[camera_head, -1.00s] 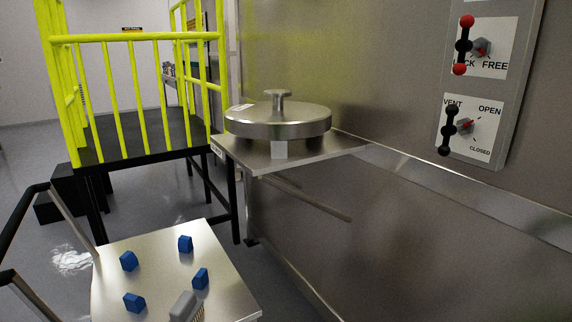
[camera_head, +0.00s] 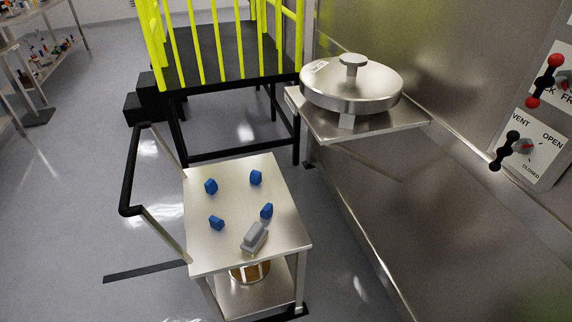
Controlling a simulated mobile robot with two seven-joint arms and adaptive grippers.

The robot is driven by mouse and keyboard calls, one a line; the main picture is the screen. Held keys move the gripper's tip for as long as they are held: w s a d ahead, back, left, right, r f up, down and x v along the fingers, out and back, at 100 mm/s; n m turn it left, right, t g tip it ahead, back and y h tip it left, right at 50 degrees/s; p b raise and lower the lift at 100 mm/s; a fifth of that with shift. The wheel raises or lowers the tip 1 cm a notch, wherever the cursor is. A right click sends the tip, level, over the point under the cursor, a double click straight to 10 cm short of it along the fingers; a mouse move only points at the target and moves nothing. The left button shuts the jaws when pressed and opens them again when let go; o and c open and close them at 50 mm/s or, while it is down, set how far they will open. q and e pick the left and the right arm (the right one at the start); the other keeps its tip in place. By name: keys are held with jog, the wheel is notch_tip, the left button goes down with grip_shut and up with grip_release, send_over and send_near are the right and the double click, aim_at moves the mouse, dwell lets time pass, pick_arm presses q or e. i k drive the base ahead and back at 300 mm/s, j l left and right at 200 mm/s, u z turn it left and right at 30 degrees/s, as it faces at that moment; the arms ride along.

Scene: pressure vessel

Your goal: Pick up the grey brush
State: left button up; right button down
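The grey brush (camera_head: 255,237) lies on the top of a metal cart (camera_head: 228,245), near the cart's front right edge. It has a grey body, and pale bristles show along its lower side. Neither of my grippers is in the head view.
Several blue blocks (camera_head: 256,177) stand on the cart behind and left of the brush. The cart has a black handle (camera_head: 127,190) on its left and a lower shelf. A vessel with a round lid (camera_head: 352,85) and levers (camera_head: 507,150) stand right. Open floor (camera_head: 70,190) lies left.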

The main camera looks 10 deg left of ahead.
aim_at(255, 238)
jog(key=i+l+u, duration=0.1)
jog(key=l+u, duration=1)
jog(key=l, duration=0.2)
